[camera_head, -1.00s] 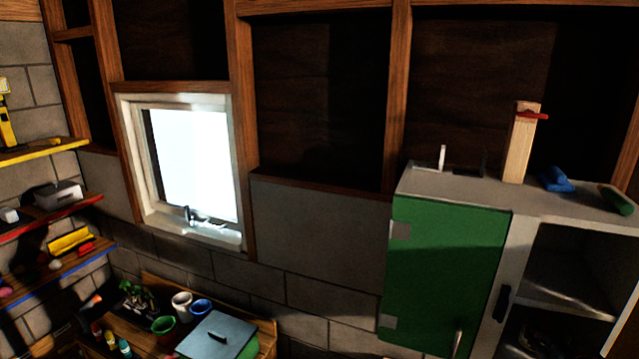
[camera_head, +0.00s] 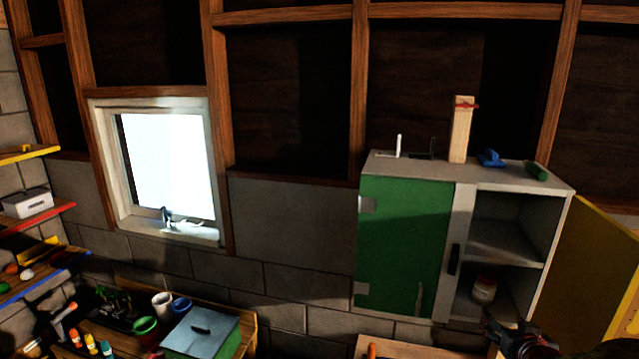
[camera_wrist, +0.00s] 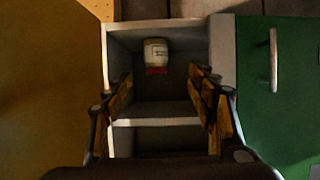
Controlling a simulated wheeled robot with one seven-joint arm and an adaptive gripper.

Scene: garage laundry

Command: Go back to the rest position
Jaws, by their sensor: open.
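My gripper (camera_wrist: 163,84) is open and empty in the wrist view, its two fingers apart in front of the open cabinet compartment. Part of my dark arm end (camera_head: 522,342) shows at the bottom right of the head view, in front of the cabinet. The grey wall cabinet (camera_head: 463,205) has a shut green door (camera_head: 404,245) and an open yellow door (camera_head: 590,265). A small white and red jar (camera_head: 484,289) stands in the lower compartment. It also shows in the wrist view (camera_wrist: 156,54), beyond the fingers and apart from them.
A bench at lower left holds a box with a grey lid (camera_head: 203,331) and cups. Shelves (camera_head: 35,222) line the left wall.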

